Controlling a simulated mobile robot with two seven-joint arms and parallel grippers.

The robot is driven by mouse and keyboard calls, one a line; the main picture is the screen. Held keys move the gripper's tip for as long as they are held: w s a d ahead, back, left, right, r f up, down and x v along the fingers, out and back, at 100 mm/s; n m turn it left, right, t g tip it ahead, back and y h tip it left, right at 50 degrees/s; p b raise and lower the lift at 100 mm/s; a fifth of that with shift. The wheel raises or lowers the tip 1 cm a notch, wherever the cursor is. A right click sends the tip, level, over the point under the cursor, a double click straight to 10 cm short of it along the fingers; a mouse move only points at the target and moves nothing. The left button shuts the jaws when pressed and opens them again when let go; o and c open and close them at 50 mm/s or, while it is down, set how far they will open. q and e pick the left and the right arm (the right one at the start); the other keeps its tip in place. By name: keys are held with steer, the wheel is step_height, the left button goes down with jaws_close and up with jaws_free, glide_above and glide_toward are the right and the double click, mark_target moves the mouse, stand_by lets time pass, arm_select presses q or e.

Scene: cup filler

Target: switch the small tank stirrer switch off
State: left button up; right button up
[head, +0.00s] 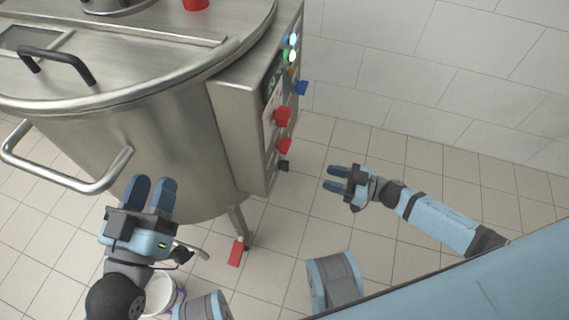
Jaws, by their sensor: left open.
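The steel tank (150,140) fills the upper left. A control box (236,105) on its right side has a panel seen at a steep angle. The panel carries a blue knob (301,88), an upper red switch (283,117), a lower red switch (284,145) and a black knob (283,166). I cannot tell which one is the stirrer switch, or its position. My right gripper (337,178) is open and empty, right of the black knob and apart from the panel. My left gripper (150,192) is open and empty, in front of the tank.
Lit indicators (291,48) show at the panel's top. A curved steel handle (100,180) juts from the tank near my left gripper. A white bucket (160,293) stands on the floor below.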

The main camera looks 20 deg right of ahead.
steer(key=b, duration=0.1)
glide_toward(285, 166)
steer(key=x, duration=0.3)
steer(key=b+x, duration=0.1)
steer(key=x, duration=0.5)
steer(key=shift+w+d+f+b, duration=0.15)
steer(key=shift+w+f+b, duration=0.1)
steer(key=shift+b, duration=0.1)
arm_select(q)
steer(key=f, duration=0.1)
steer(key=f+g, duration=0.1)
steer(key=shift+w+d+f+h, duration=0.1)
steer(key=shift+d+f+h, duration=0.2)
steer(key=shift+d, duration=0.1)
steer(key=shift+w+a, duration=0.1)
arm_select(e)
jaws_close()
